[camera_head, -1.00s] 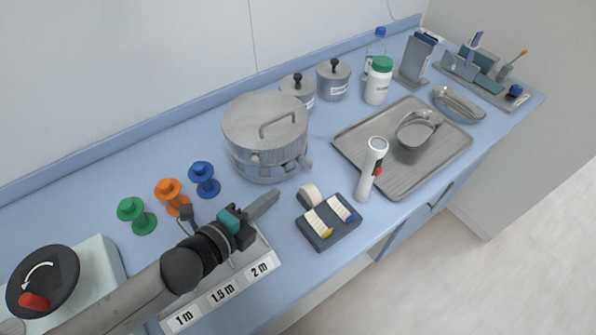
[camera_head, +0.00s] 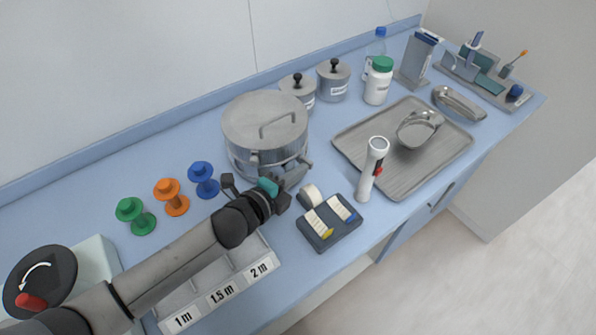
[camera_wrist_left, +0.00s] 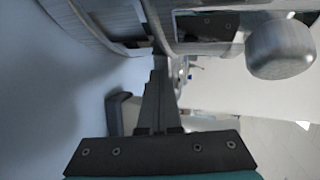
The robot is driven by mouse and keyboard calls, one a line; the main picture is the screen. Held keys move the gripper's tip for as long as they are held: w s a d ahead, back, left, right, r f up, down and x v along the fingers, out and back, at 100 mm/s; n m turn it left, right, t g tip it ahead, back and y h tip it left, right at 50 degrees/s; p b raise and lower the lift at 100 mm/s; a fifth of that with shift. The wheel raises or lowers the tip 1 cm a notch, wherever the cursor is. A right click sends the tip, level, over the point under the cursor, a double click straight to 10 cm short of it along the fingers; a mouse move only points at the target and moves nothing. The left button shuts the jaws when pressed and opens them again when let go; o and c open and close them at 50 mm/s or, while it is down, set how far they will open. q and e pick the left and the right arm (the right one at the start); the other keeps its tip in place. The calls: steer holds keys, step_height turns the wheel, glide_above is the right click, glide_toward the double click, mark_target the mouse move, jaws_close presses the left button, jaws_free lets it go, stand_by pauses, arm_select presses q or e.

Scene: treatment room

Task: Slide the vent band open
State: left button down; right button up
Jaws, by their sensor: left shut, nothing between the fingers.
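The steel drum (camera_head: 264,125) stands upright on the counter, lid on. Its band (camera_head: 238,157) runs around the lower wall, with a small knob (camera_head: 254,158) at the front. My left gripper (camera_head: 298,173) is shut and empty at the drum's front right, and its arm and fingers hide part of the band. In the left wrist view the shut fingers (camera_wrist_left: 157,98) point at the drum wall (camera_wrist_left: 88,18), just below the band (camera_wrist_left: 163,22). A dark vent opening (camera_wrist_left: 208,24) and a rounded metal knob (camera_wrist_left: 281,49) show to their right. Whether the fingers touch is unclear. My right gripper is out of view.
A dark block with tape rolls (camera_head: 329,222) and a white torch (camera_head: 372,170) stand right of my gripper. Green (camera_head: 136,215), orange (camera_head: 171,197) and blue (camera_head: 203,179) spools stand left. A labelled tray (camera_head: 222,293) lies under my arm. Canisters (camera_head: 298,90) stand behind the drum.

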mark_target(312, 162)
arm_select(q)
steer(key=shift+d, duration=0.1)
steer(key=shift+w+d+n+t+y, duration=0.25)
steer(key=shift+d+n+t+y, duration=0.05)
steer(key=shift+d+n+y, duration=0.1)
steer(key=shift+w+d+n+t+y+b, duration=0.4)
steer(key=shift+w+d+n+y+b, duration=0.2)
steer(key=shift+n+y, duration=0.2)
steer(key=shift+w+d, duration=0.1)
steer(key=shift+w, duration=0.15)
steer(key=shift+w+d+y, duration=0.3)
steer(key=shift+w+y, duration=0.1)
steer(key=shift+w, duration=0.1)
steer(key=shift+r, duration=0.1)
steer(key=shift+r, duration=0.1)
